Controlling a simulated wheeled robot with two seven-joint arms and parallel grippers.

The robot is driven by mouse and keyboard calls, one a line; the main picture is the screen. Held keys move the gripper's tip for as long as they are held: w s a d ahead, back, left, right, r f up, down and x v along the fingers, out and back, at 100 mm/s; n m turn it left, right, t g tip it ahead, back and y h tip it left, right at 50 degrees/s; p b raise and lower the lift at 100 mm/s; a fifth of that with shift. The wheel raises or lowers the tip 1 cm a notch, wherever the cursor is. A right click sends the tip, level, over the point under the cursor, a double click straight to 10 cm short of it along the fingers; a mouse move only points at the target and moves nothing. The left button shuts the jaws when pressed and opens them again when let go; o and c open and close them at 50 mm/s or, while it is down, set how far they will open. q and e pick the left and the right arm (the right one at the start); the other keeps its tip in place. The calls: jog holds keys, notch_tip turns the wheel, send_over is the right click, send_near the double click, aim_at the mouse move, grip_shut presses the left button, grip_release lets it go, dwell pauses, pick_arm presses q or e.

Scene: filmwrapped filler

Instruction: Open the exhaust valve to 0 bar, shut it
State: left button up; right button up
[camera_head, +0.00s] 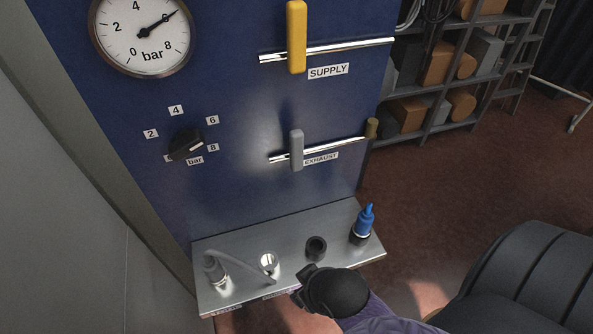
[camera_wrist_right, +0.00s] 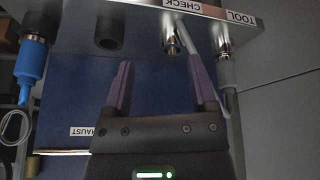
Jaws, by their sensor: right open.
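The grey exhaust valve handle (camera_head: 297,150) stands upright across its chrome pipe (camera_head: 335,148), above the EXHAUST label (camera_head: 321,158). The pressure gauge (camera_head: 143,35) at upper left has its needle at about 6 bar. My right gripper (camera_head: 300,284) is at the front edge of the metal shelf, below and apart from the exhaust handle. In the right wrist view my right gripper (camera_wrist_right: 161,75) is open with nothing between its fingers. The EXHAUST label (camera_wrist_right: 88,131) shows partly there, but the handle is hidden. My left gripper is in neither view.
The yellow supply handle (camera_head: 297,37) stands upright across its pipe above. The metal shelf (camera_head: 232,246) holds a silver tool (camera_head: 215,268), a chrome fitting (camera_head: 268,262), a black ring (camera_head: 316,248) and a blue-topped fitting (camera_head: 364,222).

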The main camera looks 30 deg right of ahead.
jog(key=w+d+r+m+t+p, duration=0.1)
jog(key=w+r+t, duration=0.2)
jog(key=r, duration=0.4)
jog(key=m+t+h, duration=0.3)
jog(key=t+h, duration=0.1)
jog(key=t, duration=0.6)
send_near(298, 146)
jog(key=x, duration=0.2)
pick_arm(q)
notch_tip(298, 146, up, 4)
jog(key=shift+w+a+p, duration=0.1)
jog(key=shift+p, duration=0.45)
pick_arm(e)
jog(key=x, duration=0.9)
jog(key=shift+w, duration=0.1)
grip_shut()
